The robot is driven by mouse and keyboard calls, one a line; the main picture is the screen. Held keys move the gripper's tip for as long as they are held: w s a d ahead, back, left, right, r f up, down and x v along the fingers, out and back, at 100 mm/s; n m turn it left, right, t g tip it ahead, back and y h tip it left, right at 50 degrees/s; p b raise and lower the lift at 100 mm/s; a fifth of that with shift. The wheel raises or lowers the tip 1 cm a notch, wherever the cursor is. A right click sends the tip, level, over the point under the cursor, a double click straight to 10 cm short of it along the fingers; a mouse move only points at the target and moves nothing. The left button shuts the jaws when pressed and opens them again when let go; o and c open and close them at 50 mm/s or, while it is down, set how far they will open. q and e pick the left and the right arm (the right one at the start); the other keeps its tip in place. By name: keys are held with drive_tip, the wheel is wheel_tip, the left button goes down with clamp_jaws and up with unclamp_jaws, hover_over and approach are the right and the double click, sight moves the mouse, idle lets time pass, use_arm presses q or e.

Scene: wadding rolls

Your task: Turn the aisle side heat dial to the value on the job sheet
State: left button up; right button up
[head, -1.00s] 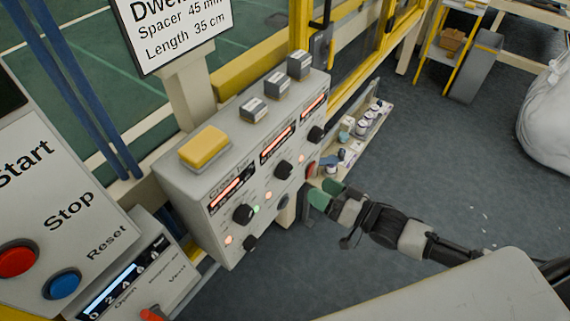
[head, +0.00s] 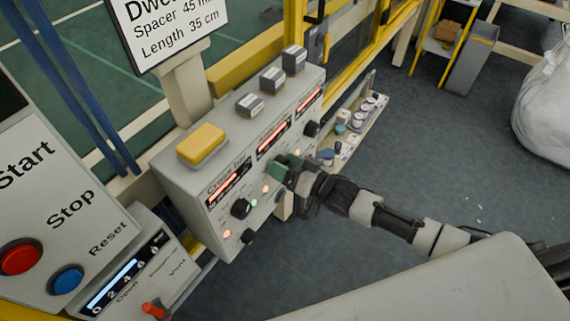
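The grey control box (head: 215,180) has a row of black dials under red-lit displays. The near dial (head: 241,208) is under the left display, marked "Cross bar". The far dial (head: 312,129) is at the right end. The middle dial is hidden behind my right gripper (head: 287,167), whose green fingertips are against or just in front of the panel there. I cannot tell whether they touch or grip the dial. The job sheet (head: 175,30) above is cut off at the top and reads "Spacer 45 mm" and "Length 35 cm". My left gripper is not in view.
At left is a Start/Stop/Reset panel (head: 45,190) with a red button (head: 20,257). A shelf (head: 350,143) with small jars is behind my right gripper. Open floor lies to the right.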

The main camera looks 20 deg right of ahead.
drive_tip(key=c, duration=0.8)
drive_tip(key=shift+c, duration=0.2)
drive_tip(key=shift+n, duration=0.4)
drive_tip(key=n, duration=0.6)
drive_tip(key=shift+s+a+n, duration=0.1)
drive_tip(key=shift+n, duration=0.2)
drive_tip(key=n, duration=0.6)
drive_tip(key=shift+a, duration=0.1)
drive_tip(key=shift+n, duration=0.3)
drive_tip(key=o, duration=0.9)
